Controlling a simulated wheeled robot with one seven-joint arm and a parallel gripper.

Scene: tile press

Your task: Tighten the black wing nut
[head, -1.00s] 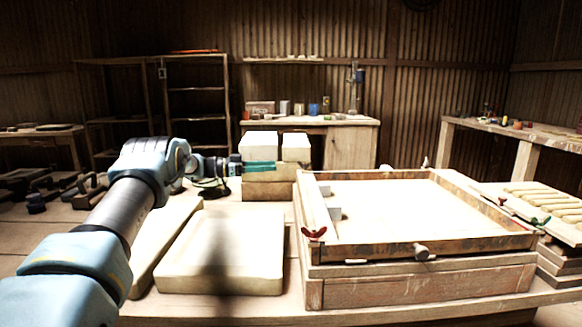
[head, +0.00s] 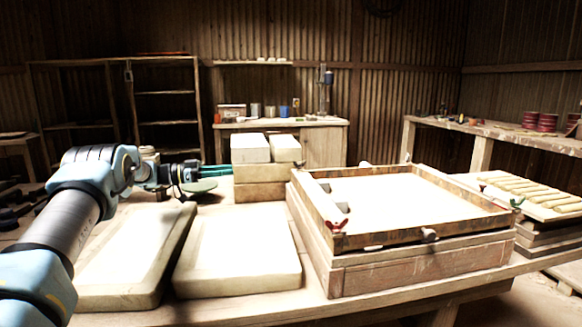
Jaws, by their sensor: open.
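The wooden tile press frame (head: 385,277) stands on the table right of centre, with a pale flat bed inside. A red wing nut (head: 336,226) sits at its near left corner and a green wing nut (head: 516,203) at its right corner. A pale one (head: 405,158) shows at the far edge, small. I cannot make out a black wing nut; it may be hidden or too dark to tell. My gripper (head: 218,171), with teal fingers, is open and points right, left of the stacked blocks and well apart from the press.
Pale stacked blocks (head: 266,170) stand between my gripper and the press. Two pale slabs (head: 240,252) lie in front on the table. A rack of tile strips (head: 530,194) stands to the right. A side bench (head: 495,133) with red tins runs behind it.

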